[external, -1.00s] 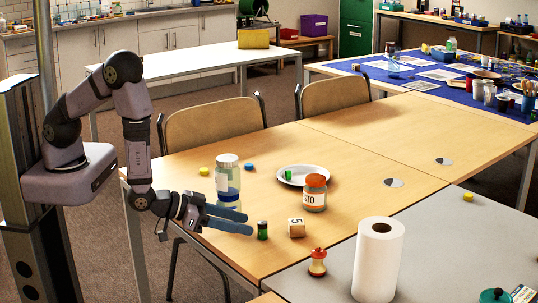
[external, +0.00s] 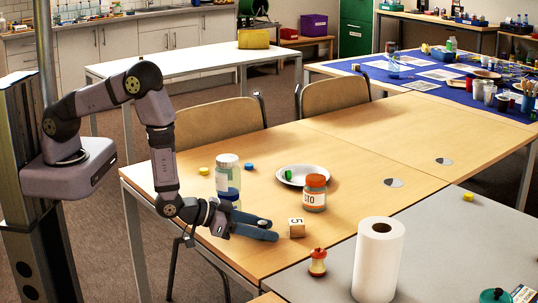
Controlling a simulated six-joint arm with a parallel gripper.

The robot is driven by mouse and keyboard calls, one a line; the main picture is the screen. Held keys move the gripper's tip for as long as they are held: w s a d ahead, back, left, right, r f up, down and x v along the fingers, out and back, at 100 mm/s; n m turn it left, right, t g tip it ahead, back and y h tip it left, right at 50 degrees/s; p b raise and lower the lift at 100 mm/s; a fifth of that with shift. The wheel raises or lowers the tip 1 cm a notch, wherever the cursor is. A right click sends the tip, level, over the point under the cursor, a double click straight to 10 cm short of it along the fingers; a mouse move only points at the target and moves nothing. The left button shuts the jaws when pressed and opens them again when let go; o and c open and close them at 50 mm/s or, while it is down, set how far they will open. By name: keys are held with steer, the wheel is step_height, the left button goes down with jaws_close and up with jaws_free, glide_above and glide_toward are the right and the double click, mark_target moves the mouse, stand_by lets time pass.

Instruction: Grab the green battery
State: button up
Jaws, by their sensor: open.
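The green battery (external: 264,223) stands upright on the wooden table, near its front edge and left of the numbered cube. Only its top shows clearly; the rest is hidden behind my gripper's fingers. My gripper (external: 262,232) is open, low over the table, with its blue-grey fingers pointing right at the battery. The fingers overlap the battery in the picture and it seems to be between them. I cannot tell whether they touch it.
A cube marked 5 (external: 296,228) stands just right of the fingertips. A clear jar (external: 227,173) stands behind my gripper. An orange-lidded jar (external: 315,194) stands beside a white plate (external: 285,181) with a green item. An apple core (external: 318,262) and paper roll (external: 379,262) are in front.

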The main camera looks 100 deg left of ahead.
mark_target(263, 221)
jaws_close()
steer(key=shift+r, duration=0.2)
step_height(263, 221, up, 18)
steer(key=shift+f, duration=0.25)
stand_by(1.0)
